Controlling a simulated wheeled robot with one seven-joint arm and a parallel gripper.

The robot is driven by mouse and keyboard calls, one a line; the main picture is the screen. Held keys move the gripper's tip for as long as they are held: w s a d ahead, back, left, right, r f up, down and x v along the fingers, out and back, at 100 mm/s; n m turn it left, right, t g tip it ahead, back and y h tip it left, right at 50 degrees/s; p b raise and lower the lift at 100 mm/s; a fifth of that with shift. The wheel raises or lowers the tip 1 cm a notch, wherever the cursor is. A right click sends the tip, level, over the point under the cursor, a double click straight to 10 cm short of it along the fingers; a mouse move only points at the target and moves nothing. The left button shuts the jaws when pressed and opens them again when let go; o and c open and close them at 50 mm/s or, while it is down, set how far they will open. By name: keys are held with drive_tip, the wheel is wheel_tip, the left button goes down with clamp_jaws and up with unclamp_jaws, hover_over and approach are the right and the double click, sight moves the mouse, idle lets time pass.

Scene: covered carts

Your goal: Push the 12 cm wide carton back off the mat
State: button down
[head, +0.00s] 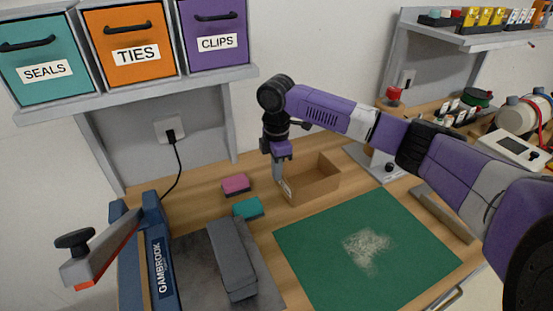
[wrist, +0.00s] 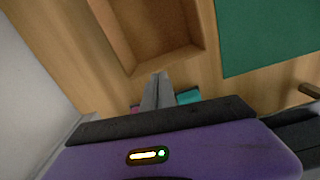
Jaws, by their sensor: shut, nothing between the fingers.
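The carton (head: 315,187) is a brown open-topped box. In the head view it stands upright on the bare wood behind the green mat (head: 320,270), with a strip of wood between them. It looks empty. In the wrist view the carton (wrist: 196,32) is at the top and the mat (wrist: 265,45) at the right, apart. My gripper (head: 281,180) points down at the carton's left side, fingers shut and empty. In the wrist view the fingertips (wrist: 159,78) lie close to the carton's wall; I cannot tell if they touch it.
Pink (head: 236,184) and teal (head: 247,207) sponges lie left of the carton. A blue-framed press (head: 155,250) and a grey block (head: 232,258) stand front left. A pale scuffed patch (head: 367,250) marks the mat. The wall rises behind.

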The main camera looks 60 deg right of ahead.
sight(292, 171)
drive_tip(key=shift+f, duration=0.7)
drive_tip(key=shift+s+d+p, duration=0.25)
drive_tip(key=shift+s+d, duration=0.5)
drive_tip(key=shift+d, duration=0.25)
drive_tip(key=shift+s+d+p, duration=0.25)
drive_tip(key=shift+s+d, duration=0.5)
drive_tip(key=shift+d, duration=0.25)
